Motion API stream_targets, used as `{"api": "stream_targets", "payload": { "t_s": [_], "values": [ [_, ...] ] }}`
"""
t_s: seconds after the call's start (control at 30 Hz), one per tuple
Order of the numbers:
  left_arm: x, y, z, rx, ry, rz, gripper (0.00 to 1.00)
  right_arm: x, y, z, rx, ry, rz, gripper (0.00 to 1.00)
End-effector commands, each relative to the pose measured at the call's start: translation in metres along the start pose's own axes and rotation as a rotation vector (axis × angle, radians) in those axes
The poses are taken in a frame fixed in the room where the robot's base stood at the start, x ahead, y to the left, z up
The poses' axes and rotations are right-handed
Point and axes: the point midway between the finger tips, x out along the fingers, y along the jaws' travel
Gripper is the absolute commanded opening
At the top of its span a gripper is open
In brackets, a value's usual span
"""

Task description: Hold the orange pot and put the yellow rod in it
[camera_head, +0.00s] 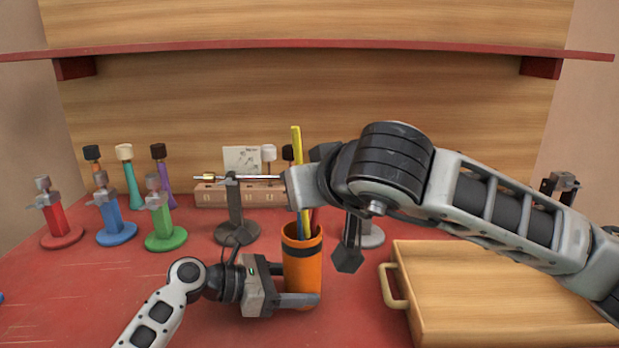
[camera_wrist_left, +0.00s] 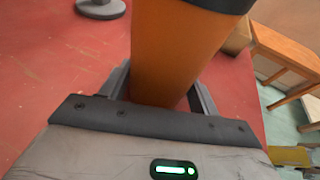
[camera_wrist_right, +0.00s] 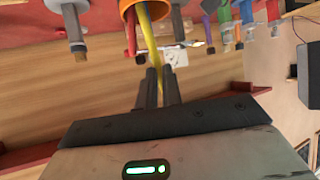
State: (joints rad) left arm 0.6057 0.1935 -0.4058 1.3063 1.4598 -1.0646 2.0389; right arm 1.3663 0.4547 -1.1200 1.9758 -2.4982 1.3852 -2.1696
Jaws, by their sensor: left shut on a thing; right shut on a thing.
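The orange pot (camera_head: 302,270) with a dark band stands upright on the red table. My left gripper (camera_head: 298,286) is shut around its lower part; the pot's wall also shows between the fingers in the left wrist view (camera_wrist_left: 175,55). My right gripper (camera_wrist_right: 160,88) is shut on the yellow rod (camera_wrist_right: 151,40), above the pot. The rod is nearly upright in the head view (camera_head: 296,148), and its lower end reaches into the pot's mouth. Its tip is hidden. My right arm hides the right fingertips in the head view. Other thin sticks, one blue and one reddish, also stand in the pot.
A wooden board (camera_head: 490,290) with a handle lies at the right. Red (camera_head: 56,215), blue (camera_head: 111,212) and green (camera_head: 162,215) stands are at the left.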

Motion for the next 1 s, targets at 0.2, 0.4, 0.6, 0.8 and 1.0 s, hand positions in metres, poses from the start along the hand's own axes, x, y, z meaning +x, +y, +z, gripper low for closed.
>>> {"api": "stream_targets", "payload": {
  "t_s": [0.2,0.4,0.6,0.8,1.0],
  "values": [
    [0.000,0.000,0.000,0.000,0.000,0.001,0.49,0.001,0.000,0.001,0.000,0.002,0.000,0.00],
    [0.000,0.000,0.000,0.000,0.000,0.001,0.49,0.000,0.000,0.001,0.000,0.002,0.000,0.34],
    [0.000,0.000,0.000,0.000,0.000,0.001,0.49,0.000,0.000,0.000,0.000,0.002,0.000,0.34],
    [0.000,0.000,0.000,0.000,0.000,0.001,0.49,-0.009,0.001,-0.001,0.000,0.004,0.001,0.34],
    [0.000,0.000,0.000,0.000,0.000,0.001,0.49,-0.047,0.001,-0.002,-0.003,0.008,0.000,0.34]
  ]
}}
